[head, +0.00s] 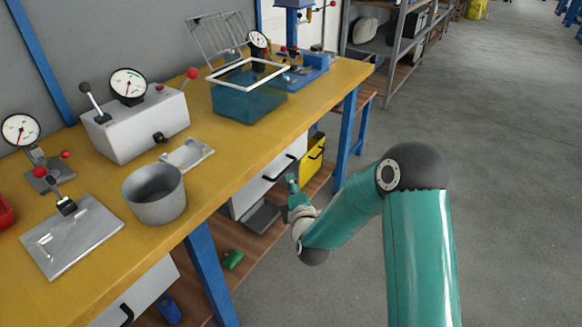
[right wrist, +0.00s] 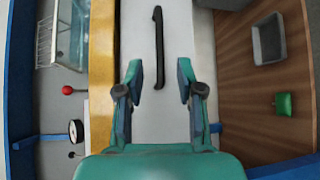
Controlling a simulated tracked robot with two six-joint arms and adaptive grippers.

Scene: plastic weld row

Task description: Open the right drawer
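The right drawer (head: 262,186) has a white front under the edge of the yellow bench and appears shut. Its black bar handle (head: 279,167) is partly visible in the head view. My right gripper (head: 291,187) is in front of this drawer, at the end of the teal arm. In the right wrist view the drawer front (right wrist: 190,35) fills the middle and the handle (right wrist: 158,47) runs upright in the picture. My right gripper (right wrist: 159,76) is open and empty there, with the handle ahead, between the lines of its fingers. My left gripper is not in view.
Another white drawer (head: 148,288) is at lower left. A blue leg (head: 208,270) stands between the drawers. The lower shelf holds a grey bin (head: 262,216) and a green piece (head: 233,260). A grey pot (head: 154,195) stands on the bench. Floor at right is clear.

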